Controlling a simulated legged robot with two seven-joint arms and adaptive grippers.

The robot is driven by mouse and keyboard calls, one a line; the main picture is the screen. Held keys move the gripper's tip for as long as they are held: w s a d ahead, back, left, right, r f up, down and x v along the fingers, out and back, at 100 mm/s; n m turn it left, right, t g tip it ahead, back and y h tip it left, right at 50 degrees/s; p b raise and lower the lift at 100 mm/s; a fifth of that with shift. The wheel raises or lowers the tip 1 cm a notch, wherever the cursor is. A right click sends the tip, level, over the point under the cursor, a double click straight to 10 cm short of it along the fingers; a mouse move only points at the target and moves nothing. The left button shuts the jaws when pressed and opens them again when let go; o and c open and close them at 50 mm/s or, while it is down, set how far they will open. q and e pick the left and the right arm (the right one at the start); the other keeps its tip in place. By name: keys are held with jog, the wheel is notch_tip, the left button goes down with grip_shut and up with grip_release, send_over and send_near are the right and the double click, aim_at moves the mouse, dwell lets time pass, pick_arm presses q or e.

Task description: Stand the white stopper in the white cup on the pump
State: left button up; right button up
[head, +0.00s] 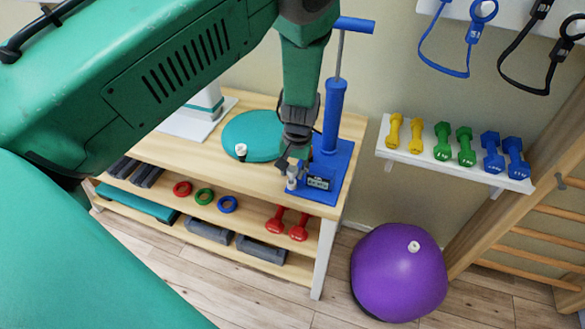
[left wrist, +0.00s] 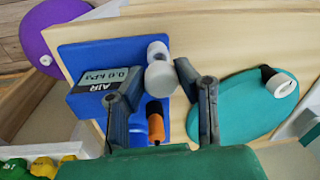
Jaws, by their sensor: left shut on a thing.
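The blue pump (head: 334,120) stands on the right end of the wooden bench, its base display reading 0.0 kPa. My left gripper (head: 293,160) reaches down beside the pump's column, over its base. In the left wrist view my left gripper (left wrist: 152,85) is shut on the pale stopper (left wrist: 161,80), between its fingertips. A pale round piece (left wrist: 157,50), apparently the white cup, lies right at the stopper's far end. I cannot tell whether the stopper sits inside it. In the head view the stopper and cup are small and partly hidden by the fingers. My right gripper is not in view.
A teal disc (head: 250,136) with a white plug lies left of the pump. An orange-and-black piece (left wrist: 155,121) shows near the fingers. A purple ball (head: 398,275) stands on the floor; a dumbbell shelf (head: 459,170) hangs at right.

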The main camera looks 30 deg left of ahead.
pick_arm(q)
jog(key=shift+a, duration=0.15)
jog(key=shift+d, duration=0.2)
dwell(0.3)
jog(key=shift+f+b, duration=0.8)
jog(key=shift+f, duration=0.65)
dwell(0.6)
jog(key=o, duration=1)
jog(key=shift+o, duration=0.2)
jog(key=shift+r, duration=0.1)
jog(key=shift+r+p, duration=2.8)
jog(key=shift+r, duration=0.65)
